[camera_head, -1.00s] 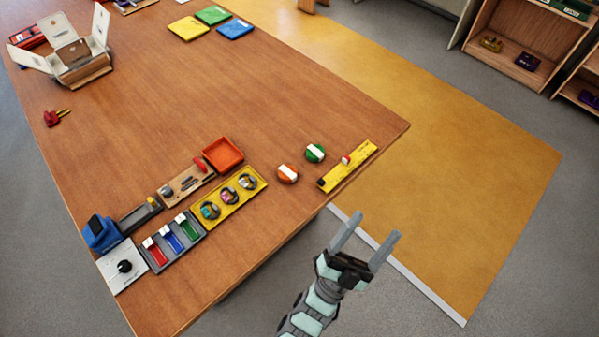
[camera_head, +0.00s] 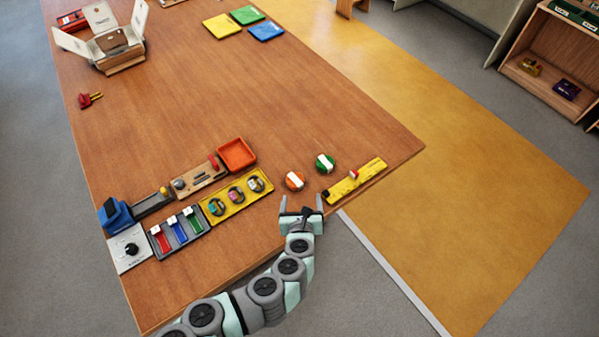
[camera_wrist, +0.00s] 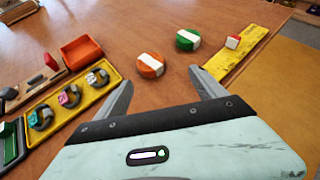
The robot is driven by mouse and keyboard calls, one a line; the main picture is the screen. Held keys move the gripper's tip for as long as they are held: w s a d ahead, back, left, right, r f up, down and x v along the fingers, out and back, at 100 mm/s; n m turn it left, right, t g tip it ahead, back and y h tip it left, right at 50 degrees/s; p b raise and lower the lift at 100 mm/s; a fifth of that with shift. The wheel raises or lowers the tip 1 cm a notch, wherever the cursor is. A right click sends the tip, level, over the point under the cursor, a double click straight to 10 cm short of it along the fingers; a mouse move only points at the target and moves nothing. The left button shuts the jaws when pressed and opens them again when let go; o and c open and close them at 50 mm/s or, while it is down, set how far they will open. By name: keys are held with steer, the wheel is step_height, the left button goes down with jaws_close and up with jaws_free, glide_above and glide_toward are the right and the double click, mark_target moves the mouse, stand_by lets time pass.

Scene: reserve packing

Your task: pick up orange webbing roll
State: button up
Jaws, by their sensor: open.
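The orange webbing roll (camera_head: 294,181) is a small round roll with a white band across its top. It lies on the wooden table near the front edge. My gripper (camera_head: 301,200) is open and empty, just in front of the roll on its near side. In the wrist view the orange roll (camera_wrist: 151,65) sits beyond and between the two spread fingertips of my gripper (camera_wrist: 160,84), not touching them. A similar green roll (camera_head: 325,163) with a white band lies behind it to the right, also visible in the wrist view (camera_wrist: 188,39).
A yellow strip with a red-and-white piece (camera_head: 357,182) lies right of the rolls. A yellow tray (camera_head: 216,217) with several round items and an orange-red tray (camera_head: 237,153) stand to the left. An open box (camera_head: 118,60) is far left. The table's middle is clear.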

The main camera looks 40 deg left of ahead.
mark_target(295, 179)
steer(key=shift+s+a+r, duration=0.1)
steer(key=shift+a+r, duration=0.1)
steer(key=shift+a, duration=0.45)
steer(key=shift+a+f, duration=0.1)
steer(key=shift+a, duration=0.15)
steer(key=x, duration=0.4)
steer(key=shift+w+a+f+b, duration=0.15)
steer(key=shift+w+b, duration=0.1)
steer(key=shift+b, duration=0.05)
steer(key=shift+s+a+x, duration=0.15)
steer(key=shift+x, duration=0.8)
steer(key=shift+s+a+x, duration=0.15)
steer(key=shift+x, duration=0.85)
steer(key=shift+w+a+f+p, duration=0.3)
steer(key=shift+w+a+f, duration=0.05)
steer(key=shift+w, duration=0.15)
steer(key=shift+a+f, duration=0.15)
steer(key=shift+c, duration=0.5)
steer(key=c, duration=1.4)
